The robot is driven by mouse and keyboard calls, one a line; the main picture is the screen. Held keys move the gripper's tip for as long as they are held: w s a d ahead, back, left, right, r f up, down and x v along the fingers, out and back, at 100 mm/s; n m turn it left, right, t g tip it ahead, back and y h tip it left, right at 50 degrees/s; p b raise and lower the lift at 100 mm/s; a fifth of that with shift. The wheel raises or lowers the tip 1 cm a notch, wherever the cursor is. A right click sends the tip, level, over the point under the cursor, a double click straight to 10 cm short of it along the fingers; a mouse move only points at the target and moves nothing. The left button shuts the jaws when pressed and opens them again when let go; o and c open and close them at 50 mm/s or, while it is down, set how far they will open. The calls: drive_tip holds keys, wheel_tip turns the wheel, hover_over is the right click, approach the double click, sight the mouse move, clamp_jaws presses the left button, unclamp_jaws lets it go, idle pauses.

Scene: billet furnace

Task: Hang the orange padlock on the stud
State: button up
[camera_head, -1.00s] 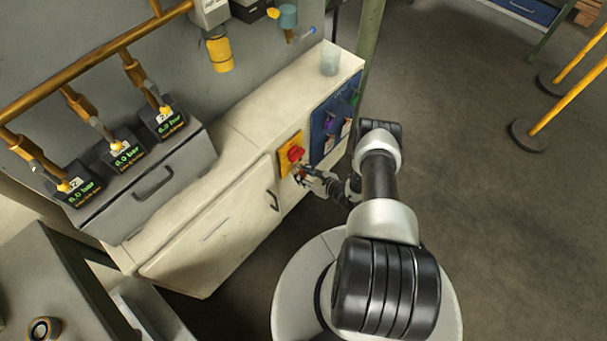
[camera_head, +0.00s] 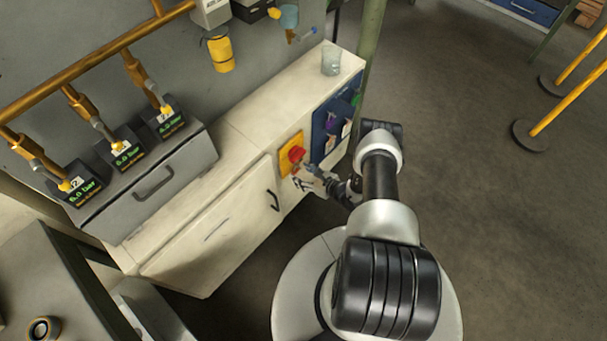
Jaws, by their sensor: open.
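My gripper (camera_head: 308,180) is open at the cabinet front, just below and right of a red knob (camera_head: 296,154) on a yellow-orange plate (camera_head: 290,162). I cannot tell whether its fingers touch anything. A blue board (camera_head: 325,150) right of the plate carries small items, among them a purple one (camera_head: 331,121) and a green one (camera_head: 357,100), with pale tags. I cannot pick out the orange padlock for certain; a small reddish patch shows by the fingertips below the knob. I cannot make out the stud at this size.
The white cabinet (camera_head: 235,215) has a dark handle (camera_head: 272,200) left of my gripper. A clear cup (camera_head: 331,60) stands on its top. A green post (camera_head: 371,35) rises beside the cabinet's right end. Open floor (camera_head: 470,200) lies to the right.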

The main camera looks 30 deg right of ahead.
drive_tip(key=v, duration=1.2)
